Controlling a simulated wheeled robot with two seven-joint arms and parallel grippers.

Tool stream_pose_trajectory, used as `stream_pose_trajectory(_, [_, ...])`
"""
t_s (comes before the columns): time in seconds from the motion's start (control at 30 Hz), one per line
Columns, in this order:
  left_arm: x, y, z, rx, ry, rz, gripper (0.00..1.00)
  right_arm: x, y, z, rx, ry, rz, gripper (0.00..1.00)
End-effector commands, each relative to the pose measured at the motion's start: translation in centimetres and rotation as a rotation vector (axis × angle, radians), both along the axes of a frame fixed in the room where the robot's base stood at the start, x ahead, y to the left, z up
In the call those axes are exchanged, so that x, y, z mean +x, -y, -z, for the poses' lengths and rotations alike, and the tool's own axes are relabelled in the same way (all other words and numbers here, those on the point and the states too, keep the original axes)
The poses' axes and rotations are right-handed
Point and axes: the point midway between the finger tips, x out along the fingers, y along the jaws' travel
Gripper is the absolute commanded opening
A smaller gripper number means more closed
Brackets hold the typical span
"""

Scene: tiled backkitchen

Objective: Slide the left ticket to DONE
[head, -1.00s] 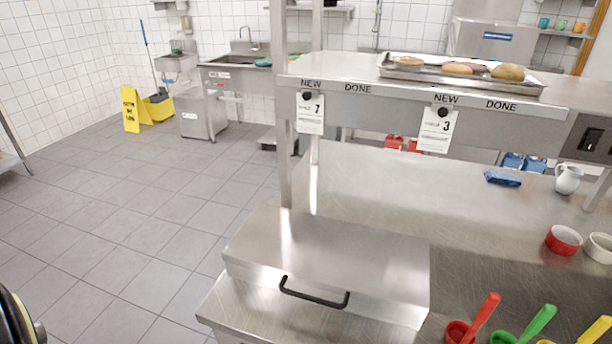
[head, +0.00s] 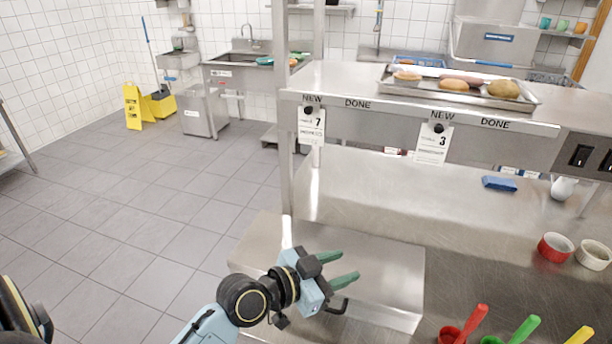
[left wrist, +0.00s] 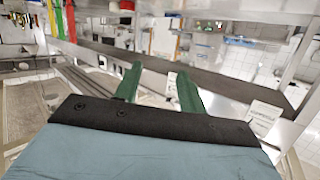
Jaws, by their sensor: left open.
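The left ticket (head: 311,126), a white card marked 7 with a black round knob (head: 308,110), hangs from the shelf's front rail under the word NEW. The DONE label (head: 357,103) is to its right on the same rail. A second ticket (head: 432,143), marked 3, hangs farther right, also under NEW. My left gripper (head: 344,268) has green fingers, is open and empty, and is over the steel box, below and apart from the left ticket. In the left wrist view the open fingers (left wrist: 158,85) point towards the rail, with a white card (left wrist: 266,117) at the right. My right gripper is not in view.
A steel shelf holds a tray (head: 383,84) of bread or buns. Below stand a lidded steel box (head: 385,270), a blue cloth (head: 499,184), a red ramekin (head: 556,247) and colored-handled utensils. The space in front of the rail is clear.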

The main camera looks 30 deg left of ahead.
Motion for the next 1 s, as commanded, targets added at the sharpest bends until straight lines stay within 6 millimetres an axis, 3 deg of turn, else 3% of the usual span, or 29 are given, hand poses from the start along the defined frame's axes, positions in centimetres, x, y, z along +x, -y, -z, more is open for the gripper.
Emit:
stream_pose_trajectory(0.1, [4.3, -3.3, -4.9, -0.067, 0.25, -0.103, 0.4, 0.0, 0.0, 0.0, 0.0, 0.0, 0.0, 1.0])
stream_pose_trajectory(0.2, [7.1, -7.5, -8.7, -0.116, 0.434, -0.254, 0.4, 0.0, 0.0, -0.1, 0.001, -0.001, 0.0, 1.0])
stream_pose_trajectory(0.3, [8.7, -11.8, -11.2, -0.149, 0.548, -0.417, 0.4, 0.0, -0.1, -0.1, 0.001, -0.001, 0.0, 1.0])
stream_pose_trajectory(0.4, [9.6, -15.2, -12.4, -0.167, 0.603, -0.549, 0.4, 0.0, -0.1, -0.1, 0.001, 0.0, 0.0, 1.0])
stream_pose_trajectory(0.5, [9.9, -17.3, -12.9, -0.175, 0.628, -0.633, 0.4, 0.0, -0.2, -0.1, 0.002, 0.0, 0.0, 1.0])
stream_pose_trajectory(0.73, [11.5, -18.6, -13.8, -0.179, 0.638, -0.673, 0.4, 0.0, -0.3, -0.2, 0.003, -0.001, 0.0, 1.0])
stream_pose_trajectory(1.0, [16.2, -19.7, -15.8, -0.18, 0.638, -0.671, 0.4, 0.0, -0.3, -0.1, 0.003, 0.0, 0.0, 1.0])
